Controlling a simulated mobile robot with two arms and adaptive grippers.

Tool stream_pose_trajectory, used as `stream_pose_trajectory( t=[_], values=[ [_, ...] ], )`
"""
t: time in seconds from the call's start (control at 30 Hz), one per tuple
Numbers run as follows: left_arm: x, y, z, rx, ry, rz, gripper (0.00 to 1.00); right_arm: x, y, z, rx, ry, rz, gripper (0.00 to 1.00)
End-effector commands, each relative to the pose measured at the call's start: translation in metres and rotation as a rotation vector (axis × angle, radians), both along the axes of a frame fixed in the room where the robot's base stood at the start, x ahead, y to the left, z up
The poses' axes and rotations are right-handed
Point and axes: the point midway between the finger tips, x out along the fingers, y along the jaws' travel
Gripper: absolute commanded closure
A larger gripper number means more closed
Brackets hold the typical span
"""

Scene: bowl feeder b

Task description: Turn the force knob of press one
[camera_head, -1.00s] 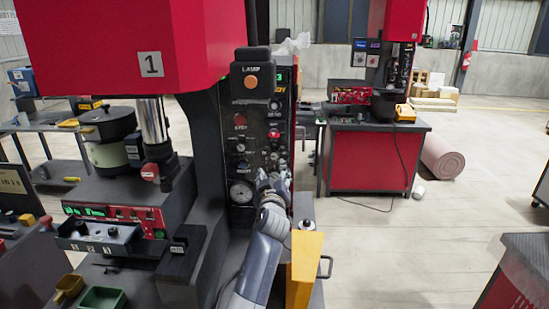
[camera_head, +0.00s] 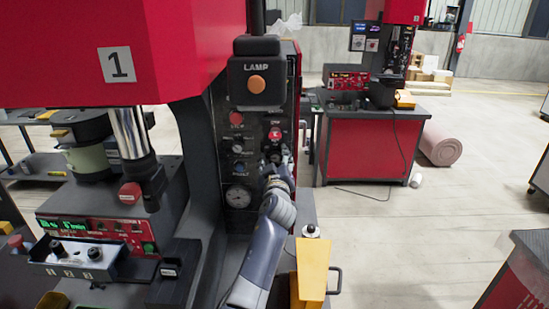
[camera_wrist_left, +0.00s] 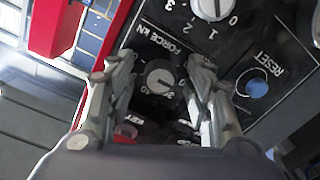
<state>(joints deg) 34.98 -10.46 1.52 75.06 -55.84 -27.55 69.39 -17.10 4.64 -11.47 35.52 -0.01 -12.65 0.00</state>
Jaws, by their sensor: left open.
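Press one (camera_head: 190,50) is the red machine marked 1, with a dark control panel on its column in the head view. My left gripper (camera_head: 279,158) is up at the right part of that panel and hides what is behind it. In the left wrist view the force knob (camera_wrist_left: 160,78) is a small round dial with a pale pointer, beside the label FORCE kN. My left gripper (camera_wrist_left: 160,66) is open there, one finger on each side of the knob. I cannot tell whether the fingers touch it. My right gripper is not in view.
A larger white-faced knob (camera_wrist_left: 212,6) and a blue RESET button (camera_wrist_left: 254,86) are close to the fingers. A lamp box (camera_head: 257,72) juts out above the panel. A yellow block (camera_head: 313,268) stands beside my arm.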

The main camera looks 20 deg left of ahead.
Motion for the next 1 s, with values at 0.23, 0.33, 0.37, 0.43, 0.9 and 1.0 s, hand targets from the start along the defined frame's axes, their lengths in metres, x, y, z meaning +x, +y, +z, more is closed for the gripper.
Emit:
stream_pose_trajectory(
  t=[0.23,0.33,0.37,0.43,0.9,1.0],
  values=[
    [0.0,0.0,0.0,0.0,0.001,0.0,0.79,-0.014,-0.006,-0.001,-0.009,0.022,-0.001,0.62],
    [0.0,0.0,0.0,0.0,0.0,0.0,0.97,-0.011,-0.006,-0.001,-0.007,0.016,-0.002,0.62],
    [0.0,0.0,0.0,0.0,0.0,0.0,0.97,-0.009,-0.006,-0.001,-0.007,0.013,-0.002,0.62],
    [0.0,0.0,0.0,0.0,0.0,0.0,0.97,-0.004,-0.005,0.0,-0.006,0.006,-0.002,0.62],
    [0.0,0.0,-0.002,0.141,0.038,-0.001,0.97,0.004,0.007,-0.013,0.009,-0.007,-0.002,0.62],
    [0.0,0.0,-0.002,0.218,0.06,-0.001,0.97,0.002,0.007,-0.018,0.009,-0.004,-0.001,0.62]
  ],
)
